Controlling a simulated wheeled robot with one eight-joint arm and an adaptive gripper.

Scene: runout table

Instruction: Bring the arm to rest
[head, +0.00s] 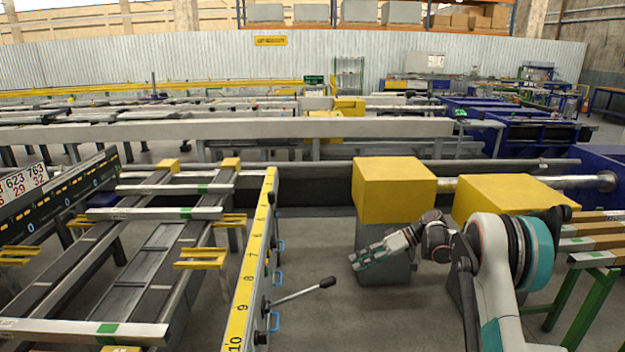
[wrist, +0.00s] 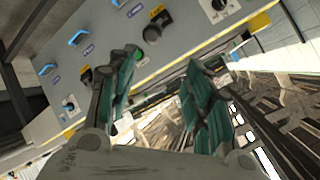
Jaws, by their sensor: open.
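My gripper (head: 364,258) is at the end of my arm, which reaches in from the lower right in the head view. It points left, in front of the grey pedestal under the nearer yellow block. In the wrist view my gripper (wrist: 160,95) shows two teal-padded fingers spread apart with nothing between them. The arm is bent and held above the floor. Beyond the fingers, the wrist view shows a grey panel (wrist: 200,35) with black knobs and blue handles, tilted in the picture.
A yellow numbered rail (head: 245,290) with a black-knobbed lever (head: 305,292) stands left of my gripper. Yellow blocks (head: 393,190) (head: 510,200) on grey pedestals are close to the arm. A roller table (head: 60,328) fills the left. Bare floor (head: 340,325) lies between rail and arm.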

